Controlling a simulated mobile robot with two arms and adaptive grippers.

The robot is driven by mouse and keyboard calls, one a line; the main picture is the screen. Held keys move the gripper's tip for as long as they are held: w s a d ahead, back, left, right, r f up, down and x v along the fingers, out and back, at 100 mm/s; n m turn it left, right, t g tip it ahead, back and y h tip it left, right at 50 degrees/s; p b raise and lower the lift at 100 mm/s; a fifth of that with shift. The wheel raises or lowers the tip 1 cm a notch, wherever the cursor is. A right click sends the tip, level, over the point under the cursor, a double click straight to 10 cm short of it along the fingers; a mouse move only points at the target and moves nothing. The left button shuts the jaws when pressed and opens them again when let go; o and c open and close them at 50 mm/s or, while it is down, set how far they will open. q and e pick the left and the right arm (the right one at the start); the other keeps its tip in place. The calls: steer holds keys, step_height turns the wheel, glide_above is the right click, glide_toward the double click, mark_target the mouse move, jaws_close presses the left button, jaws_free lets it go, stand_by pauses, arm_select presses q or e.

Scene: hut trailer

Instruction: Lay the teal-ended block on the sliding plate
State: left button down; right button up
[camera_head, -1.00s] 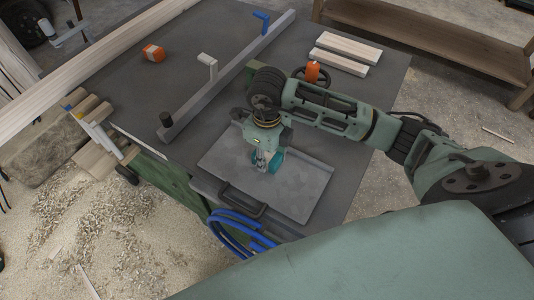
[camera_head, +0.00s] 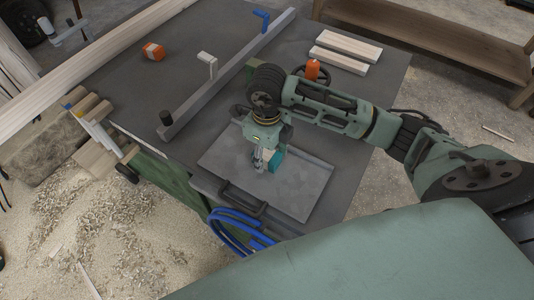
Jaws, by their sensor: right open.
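The sliding plate (camera_head: 298,204) is a flat grey sheet with a dark handle, set at the near edge of the dark table. My right gripper (camera_head: 261,164) points down over the middle of the plate with its jaws open. A small teal piece, the visible part of the teal-ended block (camera_head: 275,157), is right beside the fingers, low at the plate. The gripper hides the rest of the block. I cannot tell from this angle whether the block lies fully flat on the plate. My left gripper is not in view.
A long grey fence (camera_head: 228,76) crosses the table behind the gripper. Two pale boards (camera_head: 346,50) and an orange knob (camera_head: 312,69) are at the back right. An orange item (camera_head: 153,51) lies at the back left. Wooden pieces (camera_head: 97,120) stick out at the left edge. Blue hoses (camera_head: 235,226) hang in front.

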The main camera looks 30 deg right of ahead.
mark_target(267, 154)
step_height(267, 154, up, 12)
steer(key=b, duration=0.1)
steer(key=shift+f, duration=0.2)
stand_by(1.2)
